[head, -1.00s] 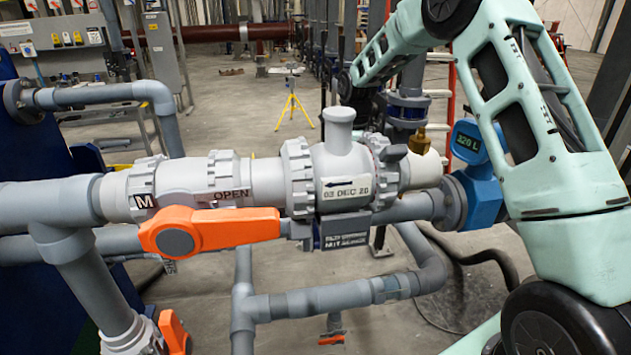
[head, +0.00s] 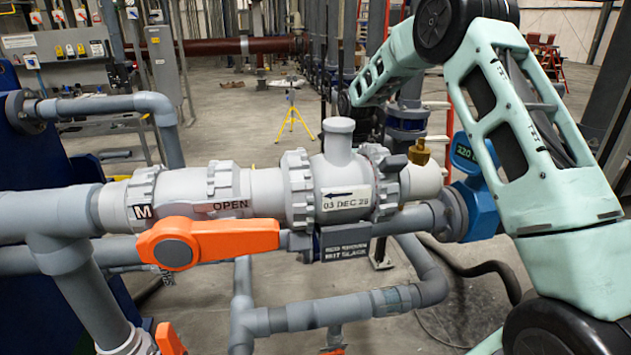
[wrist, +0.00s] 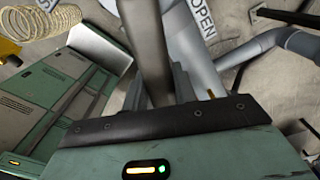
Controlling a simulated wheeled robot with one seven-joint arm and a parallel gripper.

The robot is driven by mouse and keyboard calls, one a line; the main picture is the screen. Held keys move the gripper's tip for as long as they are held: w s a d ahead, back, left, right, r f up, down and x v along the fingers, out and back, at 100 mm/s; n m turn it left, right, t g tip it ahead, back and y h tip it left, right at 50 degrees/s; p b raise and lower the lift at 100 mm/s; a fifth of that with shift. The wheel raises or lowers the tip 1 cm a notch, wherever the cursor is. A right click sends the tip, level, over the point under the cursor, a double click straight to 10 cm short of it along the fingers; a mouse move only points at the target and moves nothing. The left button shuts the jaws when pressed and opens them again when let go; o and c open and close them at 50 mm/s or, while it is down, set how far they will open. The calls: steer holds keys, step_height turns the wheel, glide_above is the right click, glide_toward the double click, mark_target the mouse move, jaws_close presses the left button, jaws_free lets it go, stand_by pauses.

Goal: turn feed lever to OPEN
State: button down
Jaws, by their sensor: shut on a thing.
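In the wrist view my gripper (wrist: 160,82) is shut on a plain grey-brown bar, which looks like the feed lever (wrist: 146,36). The bar runs up out of the picture between the fingers. An OPEN label (wrist: 202,18) sits on a grey pipe just right of the bar, and part of a label beginning with S (wrist: 46,5) shows at the top left. In the head view my gripper is out of sight; my arm reaches away behind the pipes. The far end of the bar is hidden.
A blue meter (head: 480,205) stands close to my arm. A yellow tripod (head: 293,118) stands on open floor behind.

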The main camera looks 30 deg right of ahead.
steer(key=shift+w+d+r+n+p, duration=0.1)
steer(key=shift+w+d+n+p, duration=0.3)
steer(key=shift+w+n, duration=0.4)
steer(key=shift+w+d+r+n+p, duration=0.1)
steer(key=shift+w+d+n+p, duration=0.15)
steer(key=shift+w+n+p, duration=0.55)
steer(key=shift+w+d+r+n+p, duration=0.1)
steer(key=shift+w+d+n, duration=0.35)
steer(key=shift+n, duration=0.65)
steer(key=c, duration=0.8)
jaws_free()
steer(key=shift+w+f, duration=0.2)
steer(key=shift+w, duration=0.05)
steer(key=shift+c, duration=0.2)
steer(key=shift+s, duration=0.1)
step_height(320, 180, up, 7)
steer(key=p, duration=0.4)
